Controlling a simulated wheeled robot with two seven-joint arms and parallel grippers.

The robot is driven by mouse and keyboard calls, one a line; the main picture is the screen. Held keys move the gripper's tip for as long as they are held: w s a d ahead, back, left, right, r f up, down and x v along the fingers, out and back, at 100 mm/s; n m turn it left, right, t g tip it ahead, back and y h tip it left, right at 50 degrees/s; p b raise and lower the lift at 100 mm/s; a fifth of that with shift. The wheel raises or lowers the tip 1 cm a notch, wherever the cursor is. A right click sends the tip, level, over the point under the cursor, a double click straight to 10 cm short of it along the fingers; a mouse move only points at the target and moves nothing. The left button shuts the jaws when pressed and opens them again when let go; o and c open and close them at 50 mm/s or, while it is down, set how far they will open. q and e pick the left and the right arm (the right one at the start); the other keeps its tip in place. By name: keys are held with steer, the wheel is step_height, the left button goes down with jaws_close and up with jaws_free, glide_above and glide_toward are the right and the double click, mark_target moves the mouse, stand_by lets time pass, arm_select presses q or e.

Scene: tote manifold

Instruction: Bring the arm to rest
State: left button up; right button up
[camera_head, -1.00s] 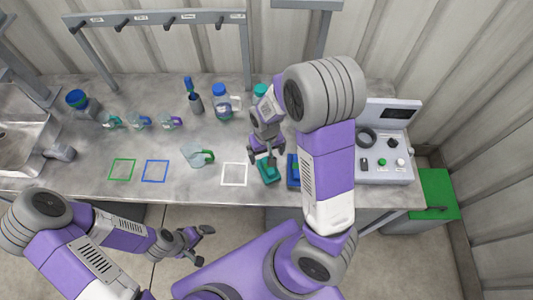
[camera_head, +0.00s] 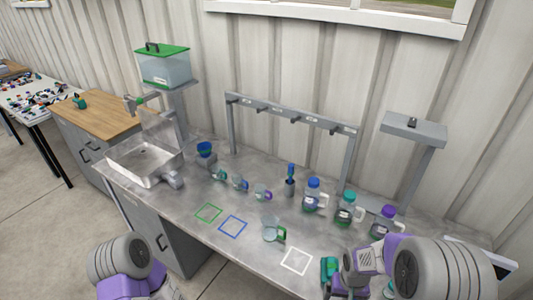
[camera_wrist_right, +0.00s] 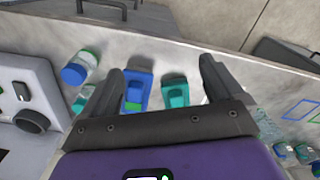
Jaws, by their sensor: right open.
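My right arm (camera_head: 440,268) is at the lower right of the head view, its hand low and partly cut off by the bottom edge. In the right wrist view, my right gripper (camera_wrist_right: 162,70) is open and nothing is held between its fingers. A blue-and-green block (camera_wrist_right: 137,92) and a teal block (camera_wrist_right: 175,93) lie on the bench beyond the fingers, apart from them. The teal block also shows in the head view (camera_head: 329,268) beside the right hand. Part of my left arm (camera_head: 122,260) shows at the lower left; its gripper is out of view.
A clear jug (camera_head: 271,230) stands near the white square outline (camera_head: 296,261), which is empty. Green (camera_head: 208,213) and blue (camera_head: 232,226) outlines are empty too. Capped bottles (camera_head: 313,195) line the back right. A grey control box (camera_wrist_right: 28,100) is close to the right hand.

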arm_select(q)
step_height(320, 180, down, 10)
steer(key=b, duration=0.9)
steer(key=shift+w+r, duration=0.15)
steer(key=shift+w, duration=0.15)
arm_select(e)
steer(key=s+a+f+y, duration=0.1)
steer(key=s+a+f, duration=0.2)
steer(key=f, duration=0.5)
steer(key=s+a+f+y, duration=0.1)
steer(key=s+a+f, duration=0.2)
steer(key=f, duration=0.6)
steer(key=s+a+f+y, duration=0.2)
steer(key=s+a+f, duration=0.2)
steer(key=a+f, duration=0.2)
step_height(320, 180, down, 2)
steer(key=shift+a+f+m+t, duration=0.2)
steer(key=shift+a+m+t, duration=0.1)
steer(key=shift+a+m, duration=0.1)
